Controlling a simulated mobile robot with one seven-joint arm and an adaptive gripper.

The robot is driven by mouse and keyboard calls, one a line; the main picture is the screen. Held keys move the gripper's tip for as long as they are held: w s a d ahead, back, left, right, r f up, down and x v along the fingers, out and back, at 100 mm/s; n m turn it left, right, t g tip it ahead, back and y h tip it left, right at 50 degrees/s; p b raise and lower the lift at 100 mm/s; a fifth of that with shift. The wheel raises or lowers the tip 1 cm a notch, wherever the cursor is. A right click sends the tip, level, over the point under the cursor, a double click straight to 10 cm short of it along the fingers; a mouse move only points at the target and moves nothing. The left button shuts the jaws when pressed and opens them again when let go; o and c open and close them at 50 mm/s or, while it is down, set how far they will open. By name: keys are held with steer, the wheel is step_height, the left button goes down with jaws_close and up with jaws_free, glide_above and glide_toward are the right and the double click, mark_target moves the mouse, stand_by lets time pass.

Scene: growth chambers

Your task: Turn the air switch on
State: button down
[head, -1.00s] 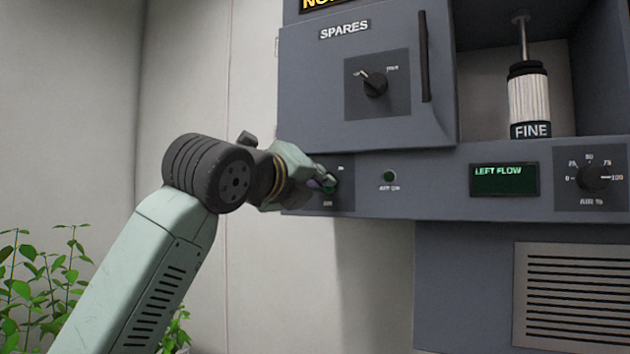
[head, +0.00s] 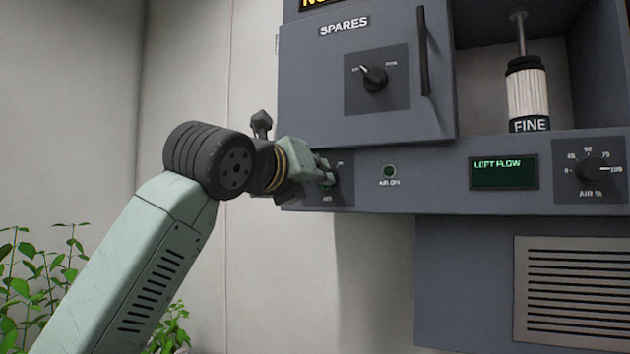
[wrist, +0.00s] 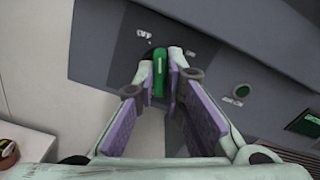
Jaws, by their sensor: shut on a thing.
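The air switch is a green knob on a dark square plate (head: 346,192) at the lower left of the grey cabinet panel. My gripper (head: 324,174) reaches it from the left and covers part of it in the head view. In the wrist view the green knob (wrist: 159,62) stands between my two purple-padded fingers (wrist: 161,80), which are shut on it. A small round green lamp (head: 389,171) sits right of the switch plate. The small lettering under the lamp is too blurred to read surely.
Above is the SPARES door with its black knob (head: 374,78) and upright handle (head: 423,52). To the right are the LEFT FLOW display (head: 503,173), the AIR % dial (head: 590,171) and the FINE cylinder (head: 527,92). Green plants (head: 35,275) stand at lower left.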

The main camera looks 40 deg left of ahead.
steer(key=shift+d+f+m+b, duration=0.1)
steer(key=shift+m+b, duration=0.15)
steer(key=shift+m, duration=3.05)
steer(key=shift+d+m+b, duration=0.1)
steer(key=shift+m+b, duration=0.1)
steer(key=shift+m, duration=3.1)
steer(key=c, duration=1.7)
jaws_free()
steer(key=shift+s, duration=0.1)
